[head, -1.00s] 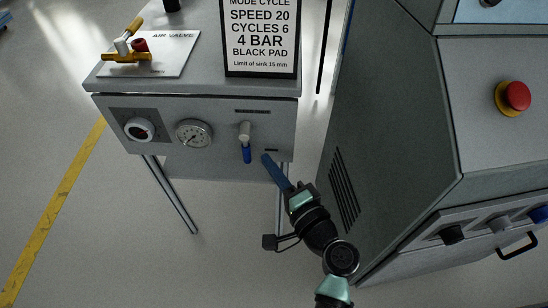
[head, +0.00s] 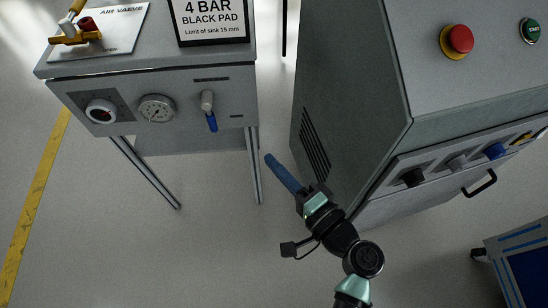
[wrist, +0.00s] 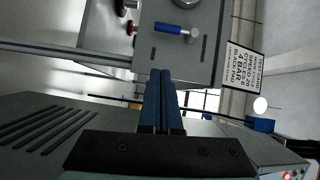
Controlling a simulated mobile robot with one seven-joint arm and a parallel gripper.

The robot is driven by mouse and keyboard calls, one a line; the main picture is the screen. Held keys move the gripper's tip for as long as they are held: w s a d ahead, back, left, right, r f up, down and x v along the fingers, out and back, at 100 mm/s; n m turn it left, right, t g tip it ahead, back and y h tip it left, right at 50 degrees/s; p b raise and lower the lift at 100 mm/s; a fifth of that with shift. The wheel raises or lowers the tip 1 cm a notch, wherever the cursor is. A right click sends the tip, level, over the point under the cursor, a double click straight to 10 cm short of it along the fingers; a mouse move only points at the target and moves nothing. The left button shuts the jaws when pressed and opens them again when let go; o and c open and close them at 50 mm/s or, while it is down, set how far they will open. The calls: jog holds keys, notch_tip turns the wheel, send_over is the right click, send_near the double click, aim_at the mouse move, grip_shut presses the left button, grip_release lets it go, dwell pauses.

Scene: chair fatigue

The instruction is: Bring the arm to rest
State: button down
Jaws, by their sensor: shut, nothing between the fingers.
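My gripper (head: 270,160) is shut and empty, its two blue fingers pressed together. In the head view it hangs over the floor, in the gap between the air panel stand and the grey machine cabinet, apart from both. In the wrist view the closed fingers (wrist: 161,76) point toward the front of the air panel (wrist: 200,60). My arm reaches up from the lower right of the head view.
The air panel (head: 180,130) carries a knob (head: 101,111), a gauge (head: 157,109) and a blue-handled valve (head: 210,112). A grey cabinet (head: 350,90) with an emergency stop (head: 457,40) stands right of my arm. A blue cart (head: 520,262) is at lower right. Floor at lower left is clear.

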jog(key=w+a+r+n+t+h, duration=0.1)
jog(key=w+r+n, duration=0.2)
jog(key=r, duration=0.7)
jog(key=w+a+r+n+t+h, duration=0.1)
jog(key=w+r+n+t+h, duration=0.2)
jog(key=r, duration=0.6)
jog(key=w+r+n, duration=0.3)
jog(key=w+r, duration=0.1)
jog(key=r, duration=0.6)
jog(key=s+r+t+h, duration=0.25)
jog(key=s+r, duration=0.25)
jog(key=r, duration=0.4)
jog(key=s+r+n+t+h, duration=0.1)
jog(key=s+r+t, duration=0.35)
jog(key=r, duration=0.45)
jog(key=s+r+t+h, duration=0.2)
jog(key=s+r, duration=0.4)
jog(key=r, duration=0.3)
notch_tip(320, 180, up, 32)
jog(key=w+p, duration=0.1)
jog(key=p, duration=3.2)
jog(key=shift+w+a+r+p, duration=0.25)
jog(key=shift+w+a+p, duration=0.05)
jog(key=shift+w+p, duration=0.1)
